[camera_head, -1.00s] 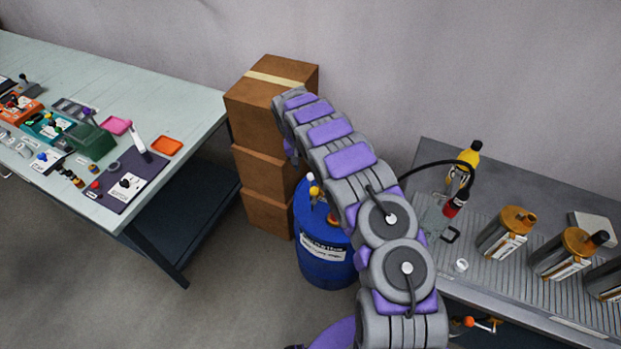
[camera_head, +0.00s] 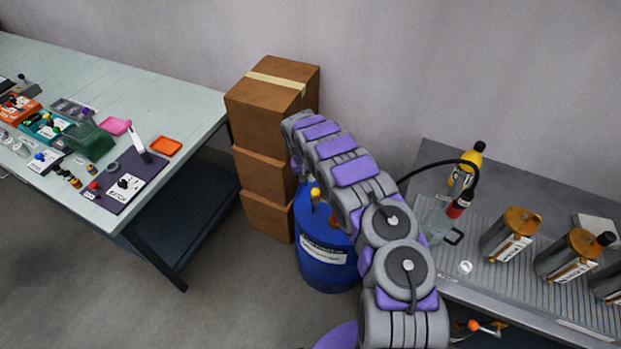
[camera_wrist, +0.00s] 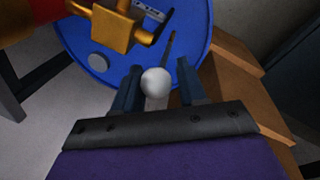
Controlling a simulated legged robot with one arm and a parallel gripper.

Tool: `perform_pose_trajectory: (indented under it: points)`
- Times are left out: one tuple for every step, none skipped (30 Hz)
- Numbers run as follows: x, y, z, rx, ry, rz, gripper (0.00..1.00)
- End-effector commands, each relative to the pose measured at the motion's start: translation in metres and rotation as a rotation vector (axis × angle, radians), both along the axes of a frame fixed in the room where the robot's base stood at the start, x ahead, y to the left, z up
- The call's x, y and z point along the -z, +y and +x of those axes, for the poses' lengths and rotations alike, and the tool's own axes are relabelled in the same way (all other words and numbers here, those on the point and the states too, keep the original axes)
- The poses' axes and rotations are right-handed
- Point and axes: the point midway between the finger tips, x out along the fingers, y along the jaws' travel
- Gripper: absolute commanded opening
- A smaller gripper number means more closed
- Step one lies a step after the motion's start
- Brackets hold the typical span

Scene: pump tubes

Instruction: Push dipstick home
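The blue drum (camera_head: 325,268) stands on the floor beside the boxes, partly behind my arm. In the wrist view its blue top (camera_wrist: 200,25) fills the upper middle. A thin dark rod (camera_wrist: 169,45), which looks like the dipstick, shows against the drum top. A pale grey ball (camera_wrist: 155,82) sits between my fingers; it may be the dipstick's knob, but the join is not clear. My gripper (camera_wrist: 157,78) has its fingers apart, one on each side of the ball, with a gap at the right. My gripper is hidden in the head view.
A brass fitting (camera_wrist: 118,28) and a red part (camera_wrist: 38,14) are close at the upper left in the wrist view. Cardboard boxes (camera_head: 268,105) stand behind the drum. A bench with amber canisters (camera_head: 511,235) is at right; a table (camera_head: 150,97) is at left.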

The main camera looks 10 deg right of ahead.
Motion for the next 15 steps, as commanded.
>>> perform_pose_trajectory:
  points:
    - [0.0002,0.0004,-0.0001,-0.001,0.000,0.002,0.33]
    - [0.0001,0.0002,-0.0001,-0.001,0.000,0.002,0.30]
    - [0.0002,0.0001,-0.0001,-0.001,0.000,0.003,0.26]
    - [0.0003,0.0001,-0.0001,-0.001,0.000,0.003,0.23]
    - [0.0003,0.0004,-0.0001,-0.001,0.000,0.002,0.20]
    - [0.0002,0.0005,-0.0001,-0.001,0.000,0.002,0.16]
    - [0.0002,0.0007,-0.0001,-0.001,0.000,0.001,0.14]
    - [0.0002,0.0008,0.0000,-0.001,0.000,0.001,0.11]
    - [0.0001,0.0007,0.0000,0.000,0.000,0.001,0.07]
    - [0.0001,0.0007,0.0000,0.000,0.000,0.001,0.04]
    - [0.0002,0.0006,0.0000,0.000,0.000,0.000,0.01]
    - [0.0001,0.0005,0.0000,0.000,0.000,0.000,0.00]
    - [0.0001,0.0004,0.0000,0.000,0.000,0.000,0.00]
    - [0.0001,0.0004,0.0000,0.000,0.000,0.000,0.00]
    - [0.0001,0.0005,0.0000,0.000,0.000,0.000,0.00]
